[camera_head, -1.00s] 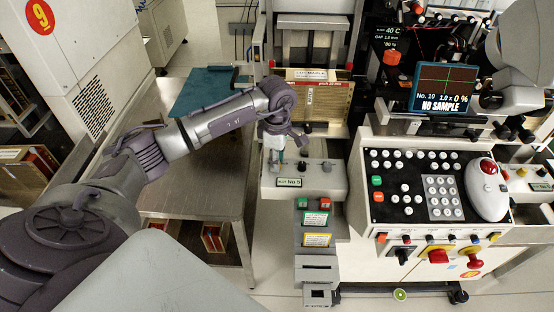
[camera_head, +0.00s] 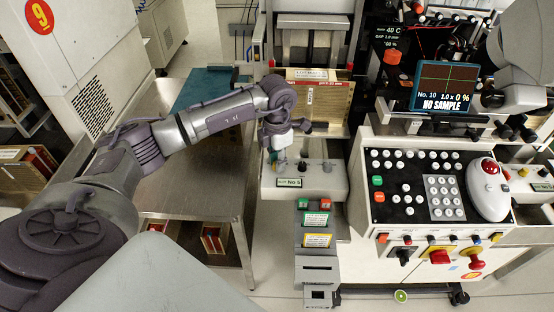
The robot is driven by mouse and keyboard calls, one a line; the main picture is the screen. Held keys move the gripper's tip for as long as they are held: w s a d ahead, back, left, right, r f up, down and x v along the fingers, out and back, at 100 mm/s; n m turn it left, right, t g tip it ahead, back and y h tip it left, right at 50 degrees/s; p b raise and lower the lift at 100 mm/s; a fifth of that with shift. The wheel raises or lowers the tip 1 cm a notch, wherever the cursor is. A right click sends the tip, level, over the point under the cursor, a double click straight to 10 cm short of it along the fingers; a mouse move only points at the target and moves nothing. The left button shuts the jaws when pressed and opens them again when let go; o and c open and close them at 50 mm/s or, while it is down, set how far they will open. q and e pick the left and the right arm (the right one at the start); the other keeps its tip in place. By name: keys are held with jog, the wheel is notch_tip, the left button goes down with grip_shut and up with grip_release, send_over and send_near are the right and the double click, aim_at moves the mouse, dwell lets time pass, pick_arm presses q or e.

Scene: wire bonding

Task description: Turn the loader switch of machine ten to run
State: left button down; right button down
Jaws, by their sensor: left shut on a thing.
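Machine ten shows "No. 10" and "NO SAMPLE" on its screen (camera_head: 447,88). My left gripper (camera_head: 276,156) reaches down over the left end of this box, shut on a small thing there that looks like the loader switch. The gripper hides most of the switch, so its setting cannot be read. My right gripper is not in view.
A steel table (camera_head: 190,185) with a teal mat (camera_head: 205,86) is at left. The keypad panel (camera_head: 408,190) and red knobs (camera_head: 439,257) are at right.

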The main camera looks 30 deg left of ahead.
pick_arm(q)
jog(key=n, duration=0.3)
jog(key=shift+r+n, duration=0.1)
jog(key=shift+n, duration=0.2)
jog(key=shift+n+p, duration=0.3)
jog(key=shift+n, duration=1.6)
jog(key=c, duration=1)
grip_release()
notch_tip(320, 180, up, 12)
jog(key=shift+s, duration=0.1)
